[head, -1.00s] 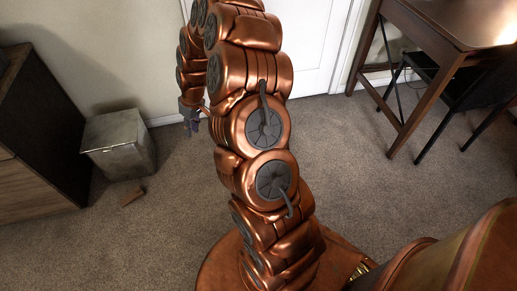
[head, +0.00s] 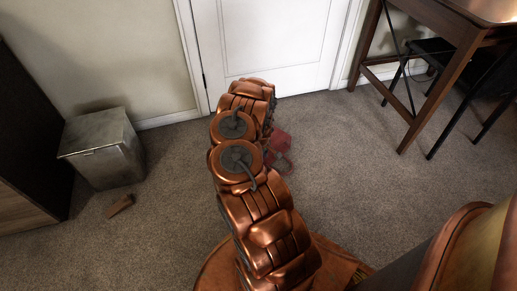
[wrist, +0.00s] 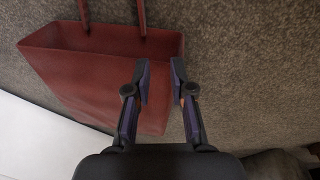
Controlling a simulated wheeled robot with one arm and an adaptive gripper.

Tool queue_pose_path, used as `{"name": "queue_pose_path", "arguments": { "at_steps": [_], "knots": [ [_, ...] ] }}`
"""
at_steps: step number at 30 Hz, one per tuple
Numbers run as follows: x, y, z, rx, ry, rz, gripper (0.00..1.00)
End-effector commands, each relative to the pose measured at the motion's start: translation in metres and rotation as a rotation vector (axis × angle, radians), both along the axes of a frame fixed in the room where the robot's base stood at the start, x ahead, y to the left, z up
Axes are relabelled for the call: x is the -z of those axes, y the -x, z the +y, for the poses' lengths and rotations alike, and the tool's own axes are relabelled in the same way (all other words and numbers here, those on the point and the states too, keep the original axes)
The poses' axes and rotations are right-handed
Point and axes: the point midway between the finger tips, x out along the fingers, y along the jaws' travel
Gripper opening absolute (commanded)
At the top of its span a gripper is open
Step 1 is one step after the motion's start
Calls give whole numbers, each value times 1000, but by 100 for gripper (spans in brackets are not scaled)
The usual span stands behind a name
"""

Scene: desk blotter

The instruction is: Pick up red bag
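The red bag (head: 281,142) is on the carpet just right of my arm in the head view, partly hidden by it. In the wrist view the red bag (wrist: 95,75) fills the upper left, with its open top and handles towards the top of the picture. My gripper (wrist: 160,72) has its two fingers apart with a narrow gap. The bag's right side shows between and behind the fingertips; I cannot tell whether they touch it. My gripper is hidden behind the arm in the head view.
A grey metal bin (head: 103,155) and a small brown block (head: 120,206) are on the carpet at left, beside a dark cabinet (head: 30,130). A white door (head: 300,45) is at the back. A wooden table (head: 440,60) and dark chair (head: 455,75) stand at right. Carpet between is clear.

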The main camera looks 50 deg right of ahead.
Motion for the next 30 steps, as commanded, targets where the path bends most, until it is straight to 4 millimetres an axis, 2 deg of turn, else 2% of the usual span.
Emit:
{"name": "queue_pose_path", "arguments": {
  "at_steps": [1, 3, 9, 15, 23, 30],
  "knots": [
    [17, 11, -10, 1, 16, 12, 23],
    [27, 23, -20, 0, 32, 23, 23],
    [43, 41, -33, 2, 52, 39, 23],
    [62, 42, -37, 3, 54, 39, 23],
    [77, 40, -38, 1, 53, 38, 23],
    [108, 42, -41, 3, 53, 40, 23]
  ]
}}
